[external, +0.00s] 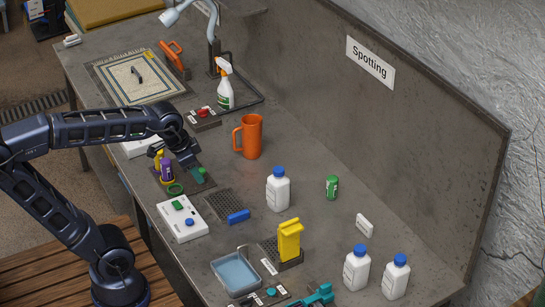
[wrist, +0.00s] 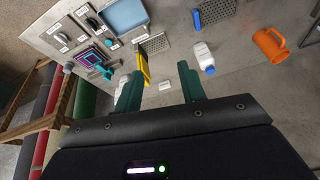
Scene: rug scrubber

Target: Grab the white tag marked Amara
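A small white block-like tag (external: 364,225) lies on the grey bench at the right, between a green can and the white bottles. Its lettering is too small to read, so I cannot confirm the name Amara. In the wrist view a small white piece (wrist: 165,86) shows between the fingers, some distance beyond them; it looks like the same tag. My gripper (wrist: 160,88) is open and empty, its two green fingers apart. In the external view my gripper (external: 182,158) is over the bench's left side, far from the tag, and partly covers small items there.
An orange mug (external: 250,137), a white bottle (external: 278,190) with a blue cap and a green can (external: 332,187) stand between my gripper and the tag. A yellow piece (external: 289,240) and two more bottles (external: 356,268) stand near the tag. A panel (external: 400,110) backs the bench.

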